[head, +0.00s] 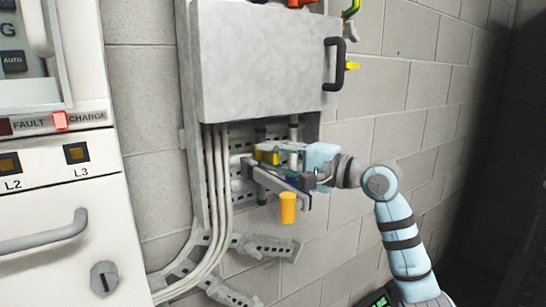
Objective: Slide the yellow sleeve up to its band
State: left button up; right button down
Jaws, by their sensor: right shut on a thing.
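My right gripper (262,163) reaches in from the right, under the grey box, its fingers pointing left. It is shut on the yellow sleeve (266,155), which shows as a small yellow patch between the fingers. The fingers hide most of the sleeve and part of the dark upright pipe (260,134) at it. I cannot make out the sleeve's band. An orange-yellow cylinder (287,208) shows just below the gripper, upright and apart from the fingers. My left gripper is not in view.
A grey wall box (262,65) with a black handle (340,63) hangs above the gripper. A lighter pipe (293,130) stands beside the dark one. Pale cables (218,175) run down at left. A white cabinet (70,215) fills the left. The block wall (385,125) is bare at right.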

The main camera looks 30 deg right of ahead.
jog(key=shift+r, duration=0.15)
notch_tip(320, 180, up, 3)
jog(key=p, duration=0.2)
jog(key=shift+p, duration=0.35)
jog(key=c, duration=1.3)
grip_release()
